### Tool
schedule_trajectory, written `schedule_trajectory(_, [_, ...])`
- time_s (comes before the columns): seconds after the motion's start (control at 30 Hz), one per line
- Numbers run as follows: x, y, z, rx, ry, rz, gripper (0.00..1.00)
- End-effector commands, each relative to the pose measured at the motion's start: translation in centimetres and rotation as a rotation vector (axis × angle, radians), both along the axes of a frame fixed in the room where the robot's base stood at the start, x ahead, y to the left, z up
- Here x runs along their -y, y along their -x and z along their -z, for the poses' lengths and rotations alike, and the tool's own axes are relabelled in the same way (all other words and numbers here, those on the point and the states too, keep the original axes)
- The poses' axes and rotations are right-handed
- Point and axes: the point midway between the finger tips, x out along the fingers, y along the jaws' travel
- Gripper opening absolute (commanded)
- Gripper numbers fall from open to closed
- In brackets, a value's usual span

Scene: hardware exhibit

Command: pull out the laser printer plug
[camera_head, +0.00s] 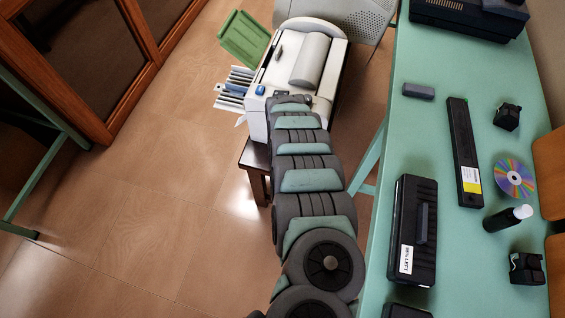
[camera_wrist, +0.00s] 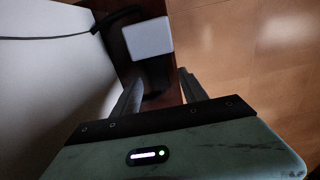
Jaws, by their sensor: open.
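The laser printer (camera_head: 310,62) is a pale machine on a small dark wooden stand, with a green panel at its left. My arm reaches to it, and my gripper is hidden in the head view. In the wrist view, my gripper (camera_wrist: 161,76) is open, its two fingers apart. A pale grey block (camera_wrist: 148,38), perhaps the plug, lies just beyond the fingertips, with a dark part below it. A black cable (camera_wrist: 118,17) curves left beside it, but its join to the block is unclear. The printer's pale side (camera_wrist: 50,85) fills the left.
A green table (camera_head: 455,225) at right holds a black toner case (camera_head: 412,230), a long dark bar (camera_head: 464,150), a disc (camera_head: 513,178) and a small bottle (camera_head: 508,218). A wooden-framed cabinet (camera_head: 140,35) stands at left. The tiled floor (camera_head: 150,190) is clear.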

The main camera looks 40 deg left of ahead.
Motion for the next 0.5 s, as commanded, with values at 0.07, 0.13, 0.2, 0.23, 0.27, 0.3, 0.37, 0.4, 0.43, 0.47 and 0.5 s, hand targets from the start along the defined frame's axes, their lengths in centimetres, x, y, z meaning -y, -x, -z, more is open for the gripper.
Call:
schedule_trajectory(0.07, [-0.12,0.11,1.05,0.0,-0.001,-0.002,0.51])
schedule_trajectory(0.13, [-0.05,0.01,1.42,0.001,0.0,-0.002,0.51])
schedule_trajectory(0.2, [-0.01,-0.06,1.61,0.001,0.0,-0.001,0.51])
schedule_trajectory(0.23, [0.01,-0.07,1.65,0.001,0.0,-0.001,0.51])
schedule_trajectory(0.27, [0.01,-0.08,1.66,0.002,0.0,-0.001,0.51])
schedule_trajectory(0.3, [0.01,-0.08,1.67,0.002,0.0,-0.001,0.51])
schedule_trajectory(0.37, [0.01,-0.09,1.64,0.002,0.0,-0.001,0.51])
schedule_trajectory(0.4, [0.0,-0.09,1.63,0.002,0.0,-0.001,0.51])
schedule_trajectory(0.43, [-0.01,-0.09,1.62,0.002,0.0,-0.001,0.51])
schedule_trajectory(0.47, [-0.01,-0.09,1.62,0.002,0.0,-0.001,0.51])
schedule_trajectory(0.5, [-0.01,-0.09,1.62,0.002,0.0,-0.001,0.48])
